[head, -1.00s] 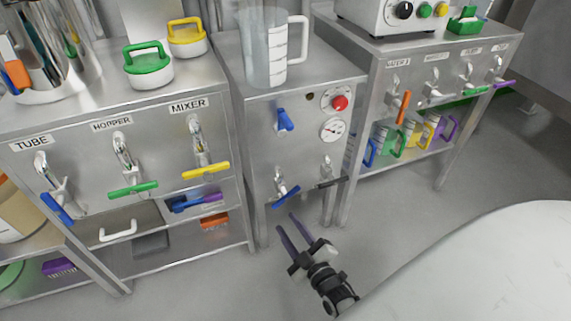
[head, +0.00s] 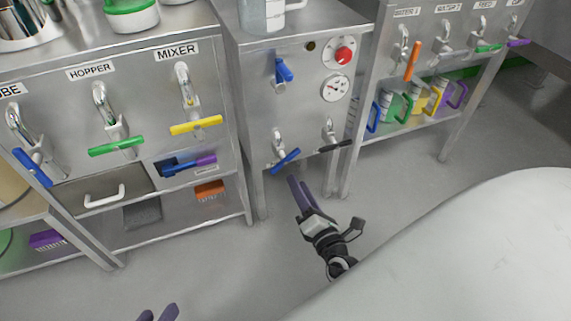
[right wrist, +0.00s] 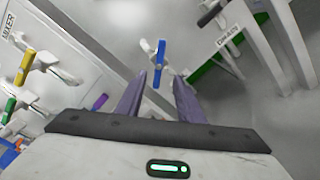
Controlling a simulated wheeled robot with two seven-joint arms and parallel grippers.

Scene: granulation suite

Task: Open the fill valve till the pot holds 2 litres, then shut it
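The clear pot (head: 262,14) stands on the middle steel cabinet, mostly cut off by the top edge; its contents cannot be read. On the cabinet's front are an upper blue lever (head: 285,70), a lower tap with a blue handle (head: 286,161) and a tap with a black handle (head: 336,146). Which one is the fill valve is not legible. My right gripper (head: 299,187) is open and empty, just below the blue-handled tap. In the right wrist view the blue handle (right wrist: 159,52) shows ahead of the spread fingers, apart from them. My left gripper (head: 158,314) shows only its fingertips, apart.
A cabinet with TUBE, HOPPER and MIXER taps (head: 115,146) stands at left. A bench with more taps and coloured jugs (head: 397,107) is at right. A red button (head: 344,55) and round gauge (head: 336,88) sit above the black handle. A white rounded surface (head: 470,245) fills the lower right.

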